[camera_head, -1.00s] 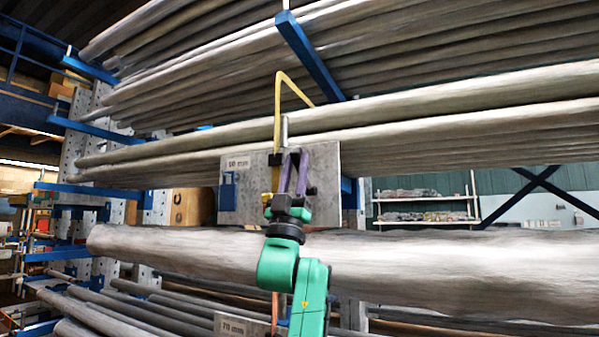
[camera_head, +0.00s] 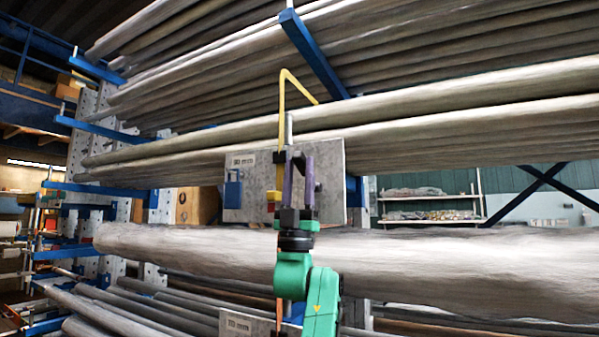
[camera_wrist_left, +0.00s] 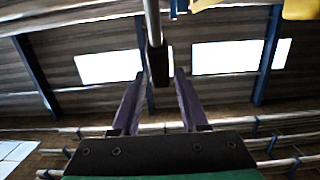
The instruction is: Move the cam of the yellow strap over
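The yellow strap (camera_head: 282,97) rises in front of the grey plate and bends over to the right at its top in the head view. A grey rod (camera_head: 289,128) stands upright beside the strap. In the left wrist view the rod (camera_wrist_left: 153,22) ends in a black grip (camera_wrist_left: 158,66), which lies between my purple fingertips with a visible gap on each side. My left gripper (camera_head: 298,158) is open and points up in front of the plate. A yellow part (camera_wrist_left: 301,9) shows at the wrist view's top right corner. The cam itself is hard to make out. My right gripper is out of view.
The grey plate (camera_head: 330,180) carries a size label and a blue padlock-like part (camera_head: 232,190). A thick pale pipe (camera_head: 450,262) runs across below it. Stacked pipes (camera_head: 450,110) and blue rack arms (camera_head: 312,52) are above. A shelf (camera_head: 425,223) stands behind at right.

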